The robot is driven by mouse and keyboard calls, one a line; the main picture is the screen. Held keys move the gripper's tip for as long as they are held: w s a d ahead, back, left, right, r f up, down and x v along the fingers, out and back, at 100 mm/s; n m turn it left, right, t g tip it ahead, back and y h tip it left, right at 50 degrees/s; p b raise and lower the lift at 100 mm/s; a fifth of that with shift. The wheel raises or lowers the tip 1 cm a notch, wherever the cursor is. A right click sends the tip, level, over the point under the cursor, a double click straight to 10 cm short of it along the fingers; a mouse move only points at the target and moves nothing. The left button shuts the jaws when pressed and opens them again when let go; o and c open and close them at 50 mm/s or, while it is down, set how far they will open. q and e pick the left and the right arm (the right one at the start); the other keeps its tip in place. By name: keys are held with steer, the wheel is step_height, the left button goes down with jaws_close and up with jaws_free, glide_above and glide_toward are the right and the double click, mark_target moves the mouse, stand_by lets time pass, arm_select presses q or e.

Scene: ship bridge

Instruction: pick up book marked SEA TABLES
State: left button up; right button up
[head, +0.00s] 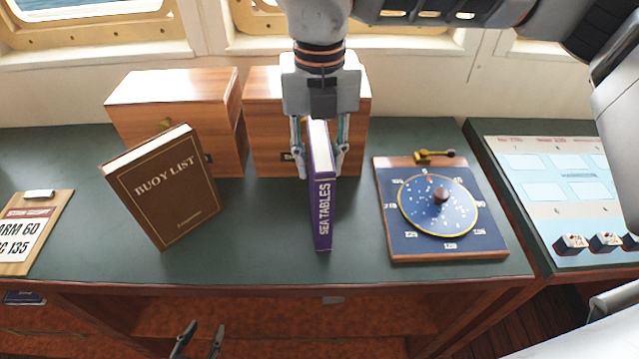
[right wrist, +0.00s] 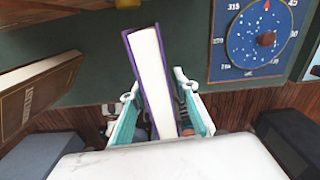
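The book marked SEA TABLES (head: 322,215) is purple with white pages. It stands upright in the middle of the green desk, its lettered spine facing me. My right gripper (head: 321,172) reaches down from above with one finger on each side of the book's upper part. The fingertips appear closed against its covers. In the right wrist view, the book (right wrist: 158,75) is between the teal fingers (right wrist: 158,84). I cannot tell whether its bottom touches the desk. My left gripper (head: 199,345) is open and empty at the bottom edge, in front of the desk.
A brown BUOY LIST book (head: 165,187) stands tilted at left. Wooden boxes (head: 172,90) are behind. A blue dial board (head: 440,205) lies at right, with a pale panel (head: 560,185) beyond it. A clipboard (head: 35,230) lies at far left. The desk just left of the purple book is clear.

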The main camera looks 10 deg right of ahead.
jaws_close()
steer(key=shift+r, duration=0.15)
